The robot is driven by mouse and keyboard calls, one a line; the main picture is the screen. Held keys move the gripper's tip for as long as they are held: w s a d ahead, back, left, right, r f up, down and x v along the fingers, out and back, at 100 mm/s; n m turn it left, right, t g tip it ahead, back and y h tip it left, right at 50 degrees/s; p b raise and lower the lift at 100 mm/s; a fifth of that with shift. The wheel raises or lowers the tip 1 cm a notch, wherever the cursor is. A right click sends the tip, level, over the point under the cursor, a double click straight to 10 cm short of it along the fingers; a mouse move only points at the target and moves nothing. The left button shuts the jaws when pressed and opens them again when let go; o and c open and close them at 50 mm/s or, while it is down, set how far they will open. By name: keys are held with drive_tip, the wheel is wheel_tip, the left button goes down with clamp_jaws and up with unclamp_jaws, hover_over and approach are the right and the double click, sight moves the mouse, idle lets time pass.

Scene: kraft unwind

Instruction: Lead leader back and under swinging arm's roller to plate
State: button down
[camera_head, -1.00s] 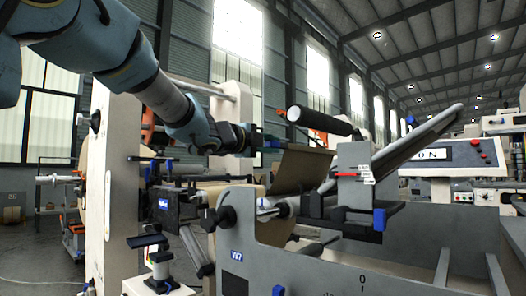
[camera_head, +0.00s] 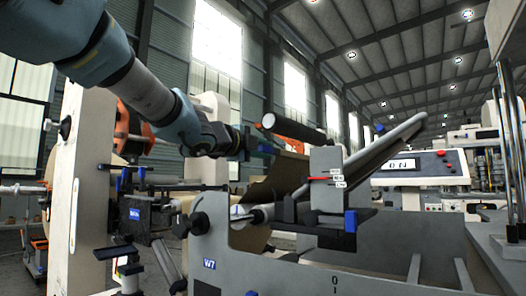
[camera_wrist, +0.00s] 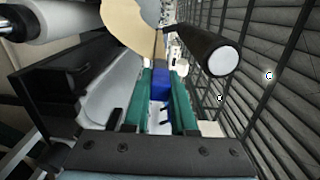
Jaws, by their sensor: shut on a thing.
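My gripper (camera_head: 246,142) is beside the tan kraft leader (camera_head: 282,178), behind the front frame in the head view. In the wrist view, the green fingers of my gripper (camera_wrist: 162,110) are closed about a blue piece (camera_wrist: 161,84), with tan kraft (camera_wrist: 130,18) beyond it. Whether the blue piece is fixed to the leader is unclear. The leader hangs in a curved sheet toward the grey roller (camera_head: 262,214). A black roller with a pale end (camera_head: 292,128) stands just above my gripper; it also shows in the wrist view (camera_wrist: 200,48). The plate cannot be told for certain.
The grey machine frame marked W7 (camera_head: 290,265) fills the front. A grey block (camera_head: 327,180) and a long sloping bar (camera_head: 385,145) stand right of the leader. A cream post (camera_head: 82,180) stands at left. A light-grey roller (camera_wrist: 62,18) lies upper left in the wrist view.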

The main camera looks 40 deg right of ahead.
wheel_tip(320, 180, down, 6)
drive_tip(key=s+b, duration=0.2)
drive_tip(key=b, duration=0.4)
drive_tip(key=shift+s+d+b, duration=0.3)
drive_tip(key=shift+r, duration=0.1)
drive_tip(key=shift+f+b, duration=0.35)
drive_tip(key=shift+b, duration=0.25)
idle(0.5)
drive_tip(key=shift+f+b, duration=1.05)
drive_tip(key=shift+f, duration=0.25)
drive_tip(key=shift+f+b, duration=1.35)
drive_tip(key=shift+b, duration=0.1)
drive_tip(key=shift+f, duration=0.3)
